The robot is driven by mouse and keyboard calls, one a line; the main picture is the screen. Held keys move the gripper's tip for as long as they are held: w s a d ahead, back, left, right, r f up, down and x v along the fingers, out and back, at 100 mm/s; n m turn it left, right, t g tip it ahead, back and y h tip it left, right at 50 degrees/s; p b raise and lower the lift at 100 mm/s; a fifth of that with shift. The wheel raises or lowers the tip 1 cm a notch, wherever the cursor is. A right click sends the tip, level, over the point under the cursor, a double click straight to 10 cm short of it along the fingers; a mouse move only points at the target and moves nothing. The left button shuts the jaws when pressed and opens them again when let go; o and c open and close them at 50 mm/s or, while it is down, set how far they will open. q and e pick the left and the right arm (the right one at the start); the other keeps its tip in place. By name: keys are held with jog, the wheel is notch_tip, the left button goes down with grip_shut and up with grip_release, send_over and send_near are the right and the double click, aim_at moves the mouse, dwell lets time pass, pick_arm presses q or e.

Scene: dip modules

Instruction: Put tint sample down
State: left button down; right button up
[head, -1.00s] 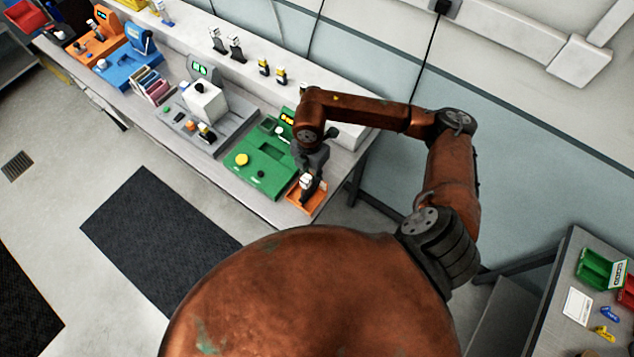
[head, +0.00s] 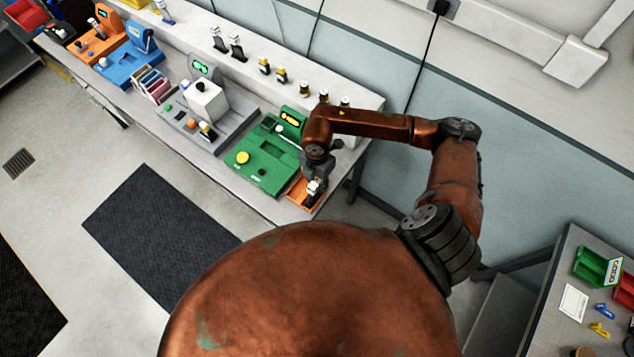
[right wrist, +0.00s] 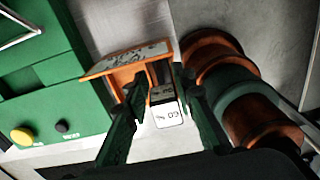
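My right gripper (head: 314,193) is low over the orange tray (head: 297,191) at the right front end of the long bench. In the right wrist view my gripper's two fingers (right wrist: 160,85) stand either side of the tint sample (right wrist: 167,108), a small dark piece with a white printed label, and appear shut on it. The sample's white part also shows at the gripper in the head view (head: 313,186). The orange tray's rim (right wrist: 125,60) shows just beyond the fingertips. Whether the sample touches the tray is hidden. My left gripper is not in view.
A green station (head: 262,166) with a yellow button stands directly left of the tray. A grey station (head: 205,103) is further left. Several small bottles (head: 281,75) line the back shelf. A side table (head: 545,325) stands at lower right.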

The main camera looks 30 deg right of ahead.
jog(key=o, duration=0.3)
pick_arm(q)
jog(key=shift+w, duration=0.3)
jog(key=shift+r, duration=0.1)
